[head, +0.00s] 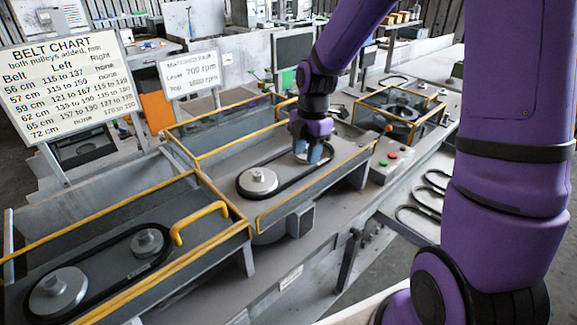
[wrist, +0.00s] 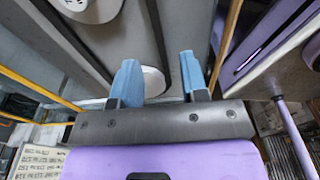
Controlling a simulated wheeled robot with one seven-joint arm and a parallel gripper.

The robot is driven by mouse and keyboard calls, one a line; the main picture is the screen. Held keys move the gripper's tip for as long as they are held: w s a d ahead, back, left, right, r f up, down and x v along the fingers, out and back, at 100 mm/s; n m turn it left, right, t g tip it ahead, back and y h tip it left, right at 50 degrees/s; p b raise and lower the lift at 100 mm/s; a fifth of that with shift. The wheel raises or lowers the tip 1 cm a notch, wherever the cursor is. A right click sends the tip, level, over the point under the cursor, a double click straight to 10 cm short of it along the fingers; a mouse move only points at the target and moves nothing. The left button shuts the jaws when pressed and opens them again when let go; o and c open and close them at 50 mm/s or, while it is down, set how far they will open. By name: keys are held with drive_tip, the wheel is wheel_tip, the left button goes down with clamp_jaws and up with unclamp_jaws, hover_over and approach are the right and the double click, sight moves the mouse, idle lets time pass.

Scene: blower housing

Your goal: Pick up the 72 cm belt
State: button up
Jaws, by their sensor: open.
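My gripper (head: 313,153) is open, with blue fingertips, low over the right pulley of the middle housing. In the wrist view my gripper (wrist: 159,62) has nothing clearly held between its fingers; a pale pulley (wrist: 153,84) shows partly between them. A black belt (head: 287,192) loops around the left pulley (head: 257,181) and the right pulley in that housing. It also shows as a dark band in the wrist view (wrist: 72,42). Loose dark belts (head: 420,212) lie on the bench at right. I cannot tell which belt is 72 cm.
The left housing (head: 215,245) holds another belt (head: 100,262) around two pulleys, with a yellow handle (head: 198,218). Yellow-edged guard walls (head: 245,150) surround the middle housing. A button box (head: 387,160) stands to its right. A belt chart board (head: 65,85) stands at left.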

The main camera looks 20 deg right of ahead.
sight(303, 173)
drive_tip(key=shift+s+a+f, duration=0.1)
drive_tip(key=shift+a+f, duration=0.1)
drive_tip(key=shift+f, duration=1.25)
drive_tip(key=shift+a+f, duration=0.15)
drive_tip(key=shift+f, duration=1.25)
drive_tip(key=shift+c, duration=0.4)
clamp_jaws()
